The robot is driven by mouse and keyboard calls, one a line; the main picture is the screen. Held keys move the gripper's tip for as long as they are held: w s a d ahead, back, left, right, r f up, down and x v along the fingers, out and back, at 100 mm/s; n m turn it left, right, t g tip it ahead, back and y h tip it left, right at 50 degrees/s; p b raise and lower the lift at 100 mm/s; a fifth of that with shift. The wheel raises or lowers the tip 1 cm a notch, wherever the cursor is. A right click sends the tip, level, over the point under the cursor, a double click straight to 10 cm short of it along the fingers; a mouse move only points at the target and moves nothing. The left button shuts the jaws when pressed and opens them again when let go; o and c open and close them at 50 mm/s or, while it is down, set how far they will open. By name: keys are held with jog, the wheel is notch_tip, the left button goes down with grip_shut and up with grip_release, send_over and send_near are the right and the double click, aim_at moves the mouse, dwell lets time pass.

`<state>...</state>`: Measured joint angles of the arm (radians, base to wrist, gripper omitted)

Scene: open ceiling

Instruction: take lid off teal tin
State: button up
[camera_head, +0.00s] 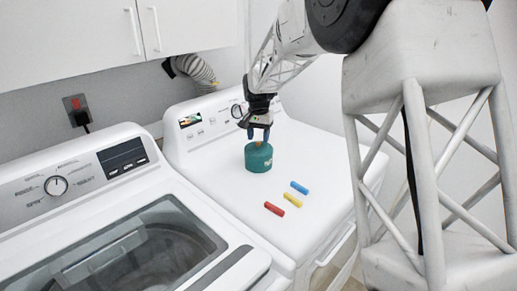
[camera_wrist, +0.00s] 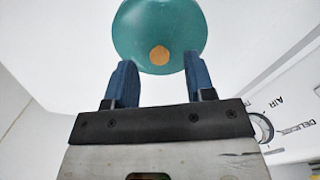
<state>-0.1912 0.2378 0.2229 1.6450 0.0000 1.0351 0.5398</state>
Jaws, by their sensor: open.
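The teal tin (camera_head: 259,160) stands upright on the white top of the dryer, with its lid (camera_head: 259,147) on it. A small tan knob shows at the lid's middle. In the wrist view the lid (camera_wrist: 150,25) is a teal disc, and its knob (camera_wrist: 160,55) lies just beyond and between the fingertips. My gripper (camera_head: 258,134) is right above the tin, pointing down. Its two blue fingers are apart in the wrist view (camera_wrist: 158,72), with nothing between them. I cannot tell whether the fingertips touch the lid.
Red (camera_head: 274,208), yellow (camera_head: 293,199) and blue (camera_head: 300,187) sticks lie in front of the tin on the dryer top (camera_head: 225,180). The dryer's control panel (camera_head: 205,120) rises behind. A washer (camera_head: 100,215) stands at left. Free room lies right of the tin.

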jog(key=shift+f, duration=1.05)
jog(key=shift+c, duration=0.5)
grip_shut()
jog(key=shift+r, duration=0.15)
jog(key=shift+r, duration=1.7)
jog(key=s+d+r, duration=0.1)
jog(key=s+d, duration=0.2)
jog(key=s, duration=1.2)
jog(key=shift+s+r, duration=0.15)
jog(key=shift+s, duration=0.2)
